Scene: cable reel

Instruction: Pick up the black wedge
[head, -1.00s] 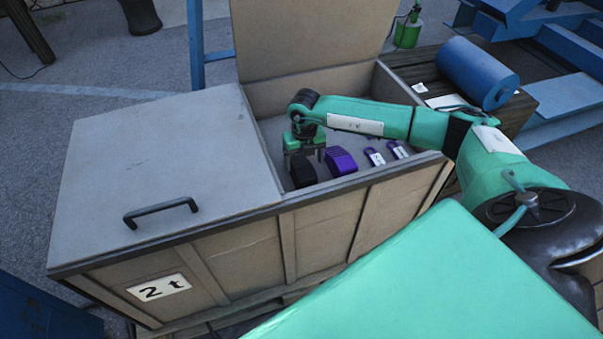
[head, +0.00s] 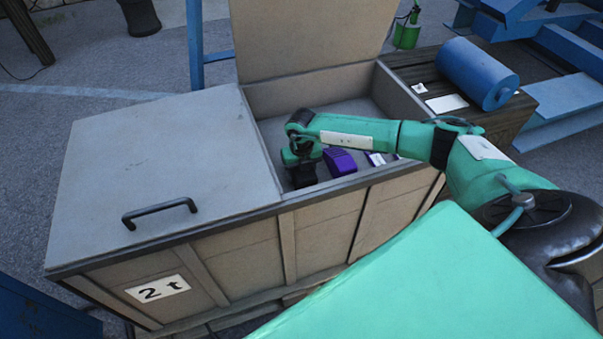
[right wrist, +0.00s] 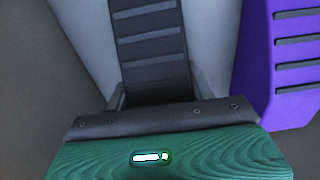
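The black wedge (head: 304,178) lies in the open right part of the crate (head: 285,208), partly covered by my right gripper (head: 299,163). In the right wrist view the black ribbed wedge (right wrist: 152,45) runs up from between the two grey fingers of my right gripper (right wrist: 158,90). One finger stands at each side of it, close to its flanks. The fingers look open around it; whether they touch it is hard to tell. My left gripper is not in view.
A purple wedge (head: 340,162) lies just right of the black one and shows in the right wrist view (right wrist: 275,65). Purple padlock-like items (head: 376,158) are partly hidden by my arm. The crate's left part is covered by a lid (head: 165,165); its walls surround the gripper.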

